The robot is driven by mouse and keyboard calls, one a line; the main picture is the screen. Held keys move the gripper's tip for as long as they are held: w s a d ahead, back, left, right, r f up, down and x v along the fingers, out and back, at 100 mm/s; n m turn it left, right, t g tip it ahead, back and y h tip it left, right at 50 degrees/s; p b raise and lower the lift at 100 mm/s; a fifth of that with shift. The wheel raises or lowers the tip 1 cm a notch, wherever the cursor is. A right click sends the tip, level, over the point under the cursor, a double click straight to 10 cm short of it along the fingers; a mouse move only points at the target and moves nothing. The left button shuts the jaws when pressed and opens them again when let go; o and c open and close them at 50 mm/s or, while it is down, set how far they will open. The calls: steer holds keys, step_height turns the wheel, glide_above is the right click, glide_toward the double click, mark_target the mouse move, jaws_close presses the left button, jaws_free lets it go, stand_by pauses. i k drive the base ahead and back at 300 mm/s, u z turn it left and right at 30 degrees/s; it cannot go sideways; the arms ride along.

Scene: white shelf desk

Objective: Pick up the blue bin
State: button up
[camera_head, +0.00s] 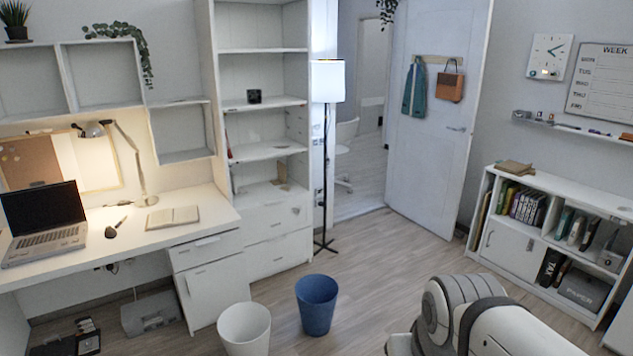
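The blue bin (316,307) stands upright on the wooden floor, low in the middle of the head view. It is a tapered bucket with an open top. My arm's grey and white links fill the lower right, to the right of the bin and apart from it. My gripper is not in the picture, so its fingers and anything in them are hidden.
A white bin (245,330) stands just left of the blue bin. Behind are a drawer cabinet (212,290), a tall white shelf (262,150) and a floor lamp (327,82). A low bookcase (512,262) stands at right. Floor (385,250) is clear behind the blue bin.

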mark_target(316, 294)
steer(key=z, duration=0.05)
steer(key=i, duration=1.9)
steer(key=u, duration=0.25)
steer(key=i, duration=1.35)
steer(key=u, duration=0.25)
